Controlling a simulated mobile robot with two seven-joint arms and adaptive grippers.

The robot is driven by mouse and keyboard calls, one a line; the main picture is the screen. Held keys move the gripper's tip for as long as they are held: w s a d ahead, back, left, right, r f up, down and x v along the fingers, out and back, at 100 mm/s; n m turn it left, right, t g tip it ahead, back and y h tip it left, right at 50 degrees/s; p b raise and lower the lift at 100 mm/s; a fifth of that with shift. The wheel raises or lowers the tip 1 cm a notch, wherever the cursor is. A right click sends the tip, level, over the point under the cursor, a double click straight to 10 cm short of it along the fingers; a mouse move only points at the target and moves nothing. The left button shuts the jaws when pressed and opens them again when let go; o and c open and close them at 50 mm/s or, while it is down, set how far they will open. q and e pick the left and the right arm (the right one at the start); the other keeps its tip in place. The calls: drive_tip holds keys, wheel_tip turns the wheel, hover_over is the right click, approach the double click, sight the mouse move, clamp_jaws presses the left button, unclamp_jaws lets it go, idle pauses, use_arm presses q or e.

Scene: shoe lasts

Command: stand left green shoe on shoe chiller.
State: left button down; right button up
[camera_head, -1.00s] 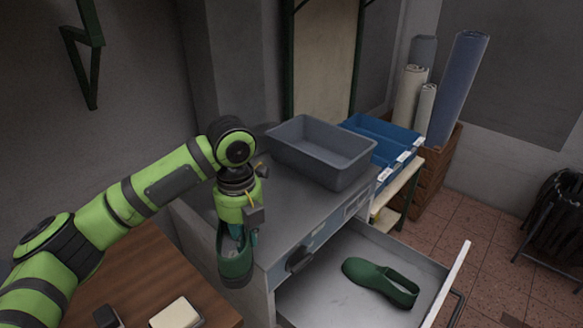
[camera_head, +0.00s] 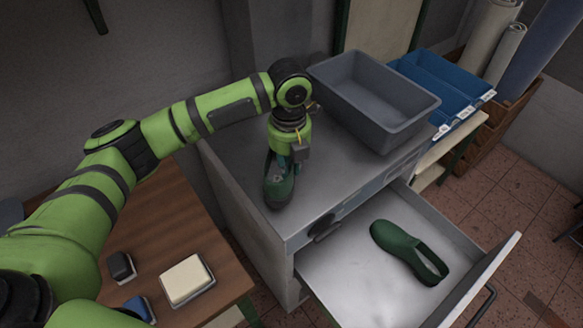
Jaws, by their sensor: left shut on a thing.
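My left gripper (camera_head: 284,165) points down over the left part of the shoe chiller's grey metal top (camera_head: 243,150). It is shut on a dark green shoe (camera_head: 277,192), whose toe points toward the front of the picture. The shoe is at the top surface, but I cannot tell whether its sole touches it. The gripper hides the shoe's upper back part. Another green shoe (camera_head: 408,250) lies in the chiller's open drawer (camera_head: 345,285). My right gripper is not in view.
A grey bin (camera_head: 375,100) stands on the chiller top, right of my gripper. Blue trays (camera_head: 440,85) are beyond it. A wooden table (camera_head: 165,235) at lower left holds a cream block (camera_head: 187,279) and brushes. The chiller top in front of the bin is clear.

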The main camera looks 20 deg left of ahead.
use_arm(q)
wheel_tip(320, 180, down, 3)
drive_tip(key=shift+f+p, duration=0.1)
drive_tip(key=shift+p, duration=0.35)
drive_tip(key=shift+f, duration=0.1)
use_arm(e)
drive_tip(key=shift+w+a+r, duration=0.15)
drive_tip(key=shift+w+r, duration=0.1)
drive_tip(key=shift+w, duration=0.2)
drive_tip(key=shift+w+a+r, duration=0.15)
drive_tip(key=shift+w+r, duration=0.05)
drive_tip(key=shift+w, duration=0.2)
use_arm(q)
drive_tip(key=shift+f, duration=0.1)
drive_tip(key=c, duration=1.2)
unclamp_jaws()
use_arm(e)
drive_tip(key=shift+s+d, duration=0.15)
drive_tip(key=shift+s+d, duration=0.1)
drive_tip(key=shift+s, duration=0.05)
use_arm(q)
drive_tip(key=shift+r, duration=0.2)
wheel_tip(320, 180, up, 10)
drive_tip(key=b, duration=0.3)
drive_tip(key=shift+d+r, duration=0.1)
drive_tip(key=shift+r, duration=0.85)
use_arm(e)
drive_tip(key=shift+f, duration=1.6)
